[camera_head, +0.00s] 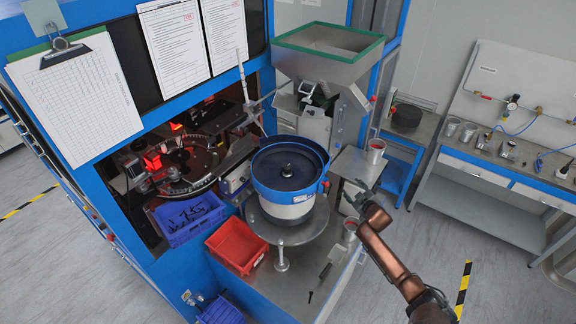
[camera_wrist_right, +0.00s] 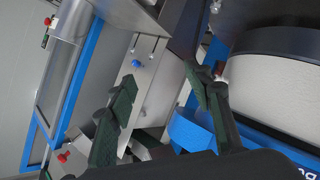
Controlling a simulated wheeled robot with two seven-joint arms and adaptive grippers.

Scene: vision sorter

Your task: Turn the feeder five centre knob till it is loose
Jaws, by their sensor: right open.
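The bowl feeder (camera_head: 318,192), with a blue rim and pale body, stands on a round metal plate at the blue machine. I cannot read any feeder number. My right gripper (camera_head: 362,193) is open and empty, to the right of the bowl and apart from the knob. In the right wrist view its dark green fingers (camera_wrist_right: 160,80) are spread, with the feeder's pale side (camera_wrist_right: 275,90) at the right. The knob is not seen there. My left gripper is out of view.
A metal hopper (camera_head: 328,60) with a green rim stands behind the bowl. A red bin (camera_head: 236,243) and a blue bin (camera_head: 188,219) sit left of it. A metal cup (camera_head: 375,152) stands behind my right gripper. Open floor lies to the right.

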